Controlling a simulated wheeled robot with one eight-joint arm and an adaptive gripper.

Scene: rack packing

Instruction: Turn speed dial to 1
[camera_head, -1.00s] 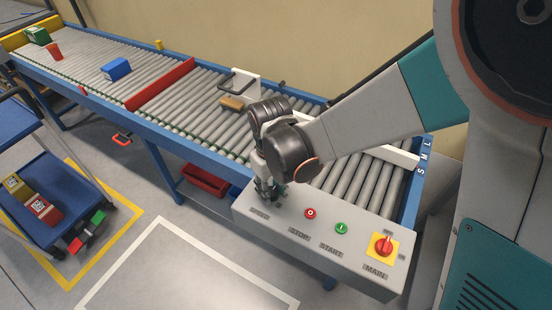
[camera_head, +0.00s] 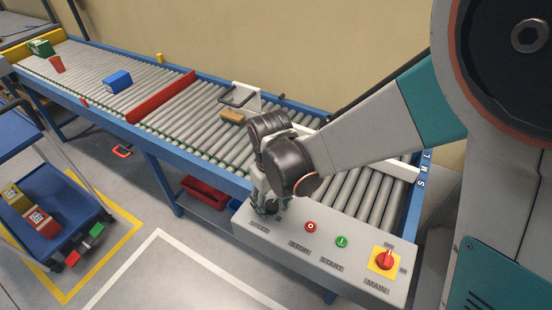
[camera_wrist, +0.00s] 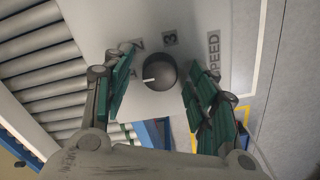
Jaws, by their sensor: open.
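The grey speed dial (camera_wrist: 160,72) sits on the light control panel (camera_head: 315,262), with a white pointer mark toward the lower left of the wrist view. Number plates lie around it; a 3 (camera_wrist: 170,38) is readable, the others are hard to read. The SPEED label (camera_wrist: 213,50) is at its right. My gripper (camera_wrist: 155,78) is open, with one green-padded finger on each side of the dial and gaps visible between. In the head view my gripper (camera_head: 266,207) is at the panel's left end and hides the dial.
On the panel are a red stop button (camera_head: 310,226), a green start button (camera_head: 341,241) and a red main switch (camera_head: 384,260) on yellow. A roller conveyor (camera_head: 205,127) runs behind, with a brown block (camera_head: 232,117) on it. A blue cart (camera_head: 40,235) stands left.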

